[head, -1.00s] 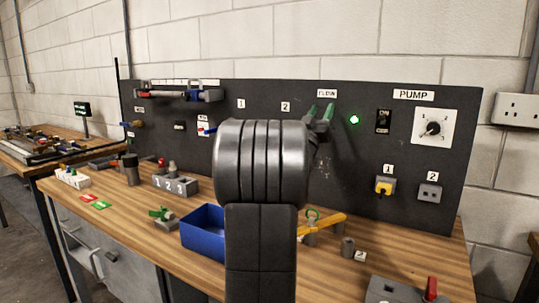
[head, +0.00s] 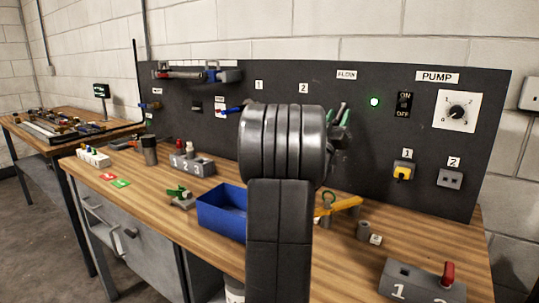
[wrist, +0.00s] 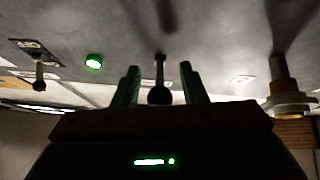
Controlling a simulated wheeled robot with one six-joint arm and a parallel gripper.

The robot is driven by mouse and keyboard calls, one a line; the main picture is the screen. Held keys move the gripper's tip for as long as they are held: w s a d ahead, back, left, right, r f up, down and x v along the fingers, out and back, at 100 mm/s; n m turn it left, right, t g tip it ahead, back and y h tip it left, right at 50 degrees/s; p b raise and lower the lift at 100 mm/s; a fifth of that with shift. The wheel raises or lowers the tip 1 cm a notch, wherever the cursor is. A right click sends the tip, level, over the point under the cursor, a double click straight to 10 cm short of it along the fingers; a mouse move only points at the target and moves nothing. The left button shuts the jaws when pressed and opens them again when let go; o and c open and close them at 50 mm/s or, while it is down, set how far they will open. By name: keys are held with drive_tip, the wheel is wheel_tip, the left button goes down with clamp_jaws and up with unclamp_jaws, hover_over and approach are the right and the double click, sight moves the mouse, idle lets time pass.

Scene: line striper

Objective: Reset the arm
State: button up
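My gripper (head: 340,116) is in front of the dark panel (head: 270,85), below the FLOW label (head: 346,75). Its green-tipped fingers show past my dark arm, which hides much of the gripper in the head view. In the wrist view my gripper (wrist: 161,84) has its two green fingers apart. A dark rod with a round knob (wrist: 160,94) shows in the gap between them, with space on both sides; I cannot tell its depth. Nothing is visibly held.
A green lamp (head: 374,101), an ON/OFF switch (head: 404,104) and a PUMP dial (head: 456,111) are right of the gripper. A blue bin (head: 221,213), a yellow-handled part (head: 340,206) and a grey block with a red lever (head: 425,281) stand on the wooden bench (head: 150,220).

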sight(344, 103)
drive_tip(key=shift+f, duration=0.15)
wheel_tip(344, 103, up, 10)
drive_tip(key=shift+f+p, duration=0.15)
drive_tip(key=shift+p, duration=0.5)
wheel_tip(344, 103, down, 9)
drive_tip(key=shift+f+b, duration=0.1)
drive_tip(key=shift+b, duration=0.8)
drive_tip(key=shift+r+p, duration=0.2)
drive_tip(key=shift+p, duration=0.85)
drive_tip(key=shift+s+r+p, duration=0.1)
drive_tip(key=shift+r+p, duration=0.05)
drive_tip(key=shift+p, duration=0.25)
drive_tip(key=shift+a+g+y+p, duration=0.1)
drive_tip(key=shift+g+y+p, duration=0.3)
drive_tip(key=shift+p, duration=0.5)
drive_tip(key=g+p, duration=0.1)
drive_tip(key=p, duration=0.3)
drive_tip(key=r+g+y+p, duration=0.1)
drive_tip(key=p, duration=0.4)
drive_tip(key=shift+s+a, duration=0.1)
drive_tip(key=shift+s, duration=0.1)
drive_tip(key=r+g+y+p, duration=0.1)
drive_tip(key=p, duration=0.5)
drive_tip(key=g+y+p, duration=0.1)
drive_tip(key=g+p, duration=0.1)
drive_tip(key=p, duration=0.4)
drive_tip(key=shift+s+r, duration=0.1)
drive_tip(key=shift+r, duration=0.25)
